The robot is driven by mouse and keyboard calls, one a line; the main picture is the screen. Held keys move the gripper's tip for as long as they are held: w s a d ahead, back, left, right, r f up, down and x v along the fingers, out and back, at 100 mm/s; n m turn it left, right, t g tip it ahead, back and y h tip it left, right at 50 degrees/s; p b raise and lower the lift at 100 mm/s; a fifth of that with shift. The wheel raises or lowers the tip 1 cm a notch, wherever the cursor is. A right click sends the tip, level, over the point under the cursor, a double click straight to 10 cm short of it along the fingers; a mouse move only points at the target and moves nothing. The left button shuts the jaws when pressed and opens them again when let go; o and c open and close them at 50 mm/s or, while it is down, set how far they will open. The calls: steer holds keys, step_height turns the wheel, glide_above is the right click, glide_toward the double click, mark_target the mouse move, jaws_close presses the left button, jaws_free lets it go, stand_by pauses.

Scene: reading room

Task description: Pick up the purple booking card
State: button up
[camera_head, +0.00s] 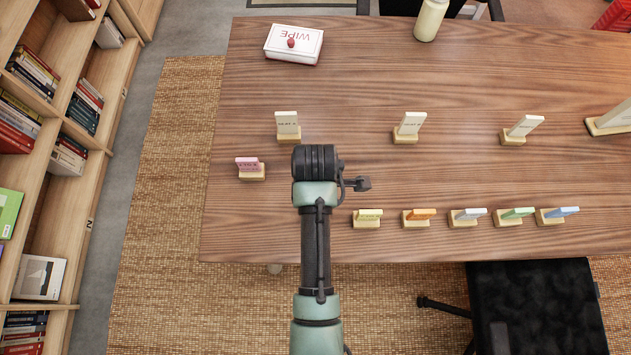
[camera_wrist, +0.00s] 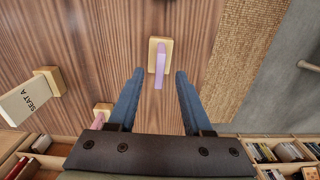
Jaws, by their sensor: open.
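The purple booking card (camera_wrist: 159,66) stands in a small wooden block (camera_wrist: 152,47) on the table, seen in the wrist view. In the head view my arm seems to hide it. My gripper (camera_wrist: 160,74) is open, with its blue fingers to the left and right of the card in the wrist view. The card's near end shows between the fingertips. Nothing is held, and I cannot tell how far the fingers are above the card.
The wooden table (camera_head: 450,75) bears a pink card (camera_head: 247,163), a yellow card (camera_head: 369,213), an orange card (camera_head: 421,213) and several others in blocks. White seat signs (camera_head: 411,122) stand behind. A wipe box (camera_head: 293,45) and a bottle (camera_head: 430,18) are farther back. A black chair (camera_head: 540,300) is in front.

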step_height(320, 180, down, 5)
steer(key=shift+f, duration=0.1)
stand_by(0.3)
jaws_close()
stand_by(1.3)
